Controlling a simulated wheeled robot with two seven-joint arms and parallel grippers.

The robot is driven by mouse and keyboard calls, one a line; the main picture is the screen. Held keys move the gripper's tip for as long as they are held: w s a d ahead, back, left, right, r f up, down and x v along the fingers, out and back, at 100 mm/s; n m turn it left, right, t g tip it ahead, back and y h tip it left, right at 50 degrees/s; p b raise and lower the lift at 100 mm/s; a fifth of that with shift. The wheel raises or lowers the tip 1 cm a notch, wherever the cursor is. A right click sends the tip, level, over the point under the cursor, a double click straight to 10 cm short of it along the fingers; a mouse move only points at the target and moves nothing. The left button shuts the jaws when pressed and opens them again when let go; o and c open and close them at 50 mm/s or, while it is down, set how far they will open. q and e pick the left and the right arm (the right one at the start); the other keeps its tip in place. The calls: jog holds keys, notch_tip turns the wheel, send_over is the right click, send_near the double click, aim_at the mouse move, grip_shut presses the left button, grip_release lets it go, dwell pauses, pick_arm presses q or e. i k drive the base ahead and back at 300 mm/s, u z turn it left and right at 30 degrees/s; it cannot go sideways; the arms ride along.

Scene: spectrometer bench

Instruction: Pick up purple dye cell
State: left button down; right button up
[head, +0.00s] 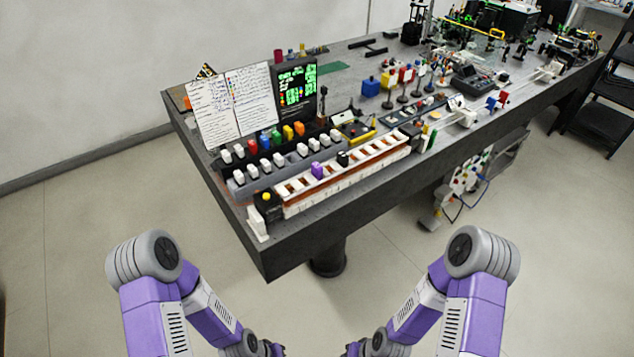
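The purple dye cell (317,170) is a small purple block standing upright in a long white rack (345,180) with a row of slots, near the front edge of the bench. A black cell (342,158) stands further right in the same rack. Both my arms reach down from the left and right towards the bottom edge of the head view, well short of the bench.
The grey bench (300,240) runs away to the upper right. Behind the rack stand white-capped cells (265,167), coloured bottles (276,137), an open notebook (232,102) and a dark screen (297,87). A black box with a yellow knob (267,205) sits at the rack's left end. The floor before the bench is clear.

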aim_at(317, 169)
jog(key=k, duration=1.2)
jog(key=u, duration=0.6)
jog(key=i, duration=1.8)
jog(key=z, duration=0.7)
